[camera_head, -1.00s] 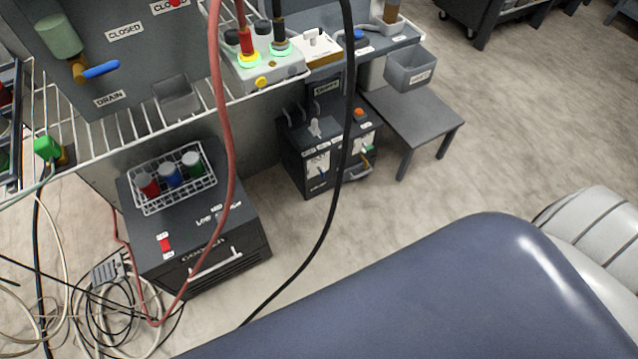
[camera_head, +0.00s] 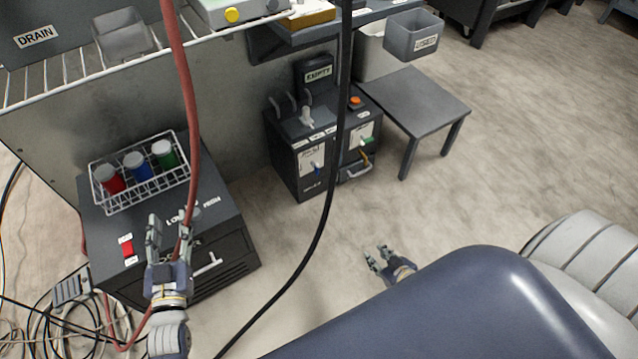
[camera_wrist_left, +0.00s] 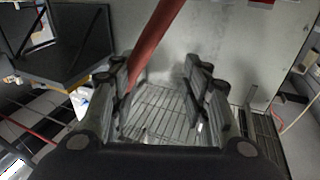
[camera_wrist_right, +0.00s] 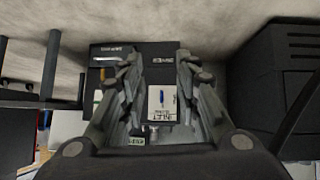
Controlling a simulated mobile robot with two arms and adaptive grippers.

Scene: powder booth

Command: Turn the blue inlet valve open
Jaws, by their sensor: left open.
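The blue inlet valve (camera_head: 317,167) is a small blue handle on a white plate on the front of a black box (camera_head: 290,160). In the right wrist view the blue handle (camera_wrist_right: 163,97) sits on a plate marked INLET, framed between my fingers. My right gripper (camera_head: 376,256) is open and empty, in front of the box and to its lower right, apart from it; its fingers also show in the right wrist view (camera_wrist_right: 157,62). My left gripper (camera_head: 169,228) is open above the front of the black cabinet, far left of the valve; it also shows in the left wrist view (camera_wrist_left: 158,72).
A red hose (camera_head: 187,90) hangs by my left gripper; I cannot tell if they touch. A black cable (camera_head: 335,160) hangs across the box's front. A green handle (camera_head: 367,140) is on the box's right plate. A wire basket (camera_head: 140,196) with jars sits on the cabinet (camera_head: 225,225).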

